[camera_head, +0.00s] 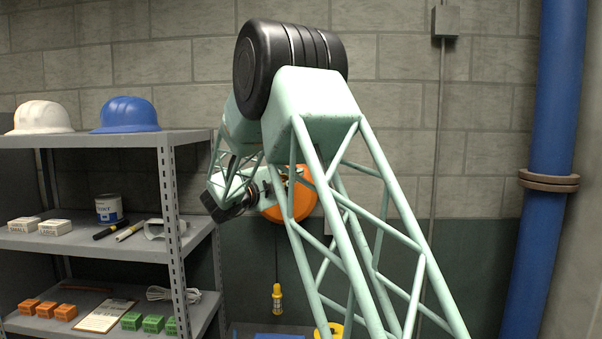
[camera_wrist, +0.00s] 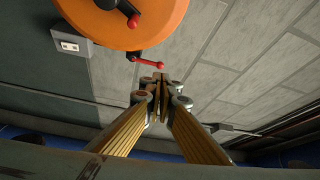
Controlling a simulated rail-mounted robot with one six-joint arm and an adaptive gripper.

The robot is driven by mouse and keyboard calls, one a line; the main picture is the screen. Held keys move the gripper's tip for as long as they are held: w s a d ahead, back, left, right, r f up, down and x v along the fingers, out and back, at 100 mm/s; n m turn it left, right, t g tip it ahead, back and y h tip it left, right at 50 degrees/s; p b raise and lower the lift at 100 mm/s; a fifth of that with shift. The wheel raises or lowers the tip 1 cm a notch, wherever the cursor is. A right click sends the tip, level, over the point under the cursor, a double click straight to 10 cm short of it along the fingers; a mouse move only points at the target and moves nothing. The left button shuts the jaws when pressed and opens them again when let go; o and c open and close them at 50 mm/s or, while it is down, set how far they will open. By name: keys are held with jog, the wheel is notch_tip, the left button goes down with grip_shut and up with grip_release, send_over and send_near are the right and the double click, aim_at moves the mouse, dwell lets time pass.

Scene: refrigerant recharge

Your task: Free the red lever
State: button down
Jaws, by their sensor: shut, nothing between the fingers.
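In the wrist view a red lever (camera_wrist: 148,62), a short bar with rounded ends, sits at the lower edge of a round orange body (camera_wrist: 135,28). A second red-tipped part (camera_wrist: 133,20) on a dark arm lies on the orange face. My gripper (camera_wrist: 160,82) is shut and empty, its fingertips just below the red lever in the picture. I cannot tell whether they touch it. In the head view the orange body (camera_head: 300,200) is partly hidden behind my arm, and the red lever does not show clearly.
A yellow pendant (camera_head: 277,298) hangs below the orange body. A grey shelf (camera_head: 100,139) with helmets and small boxes stands at left. A blue pipe (camera_head: 548,190) runs down the right. A small grey box (camera_wrist: 70,42) is on the wall beside the orange body.

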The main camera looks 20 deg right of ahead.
jog(key=p+x, duration=0.2)
jog(key=x, duration=1.1)
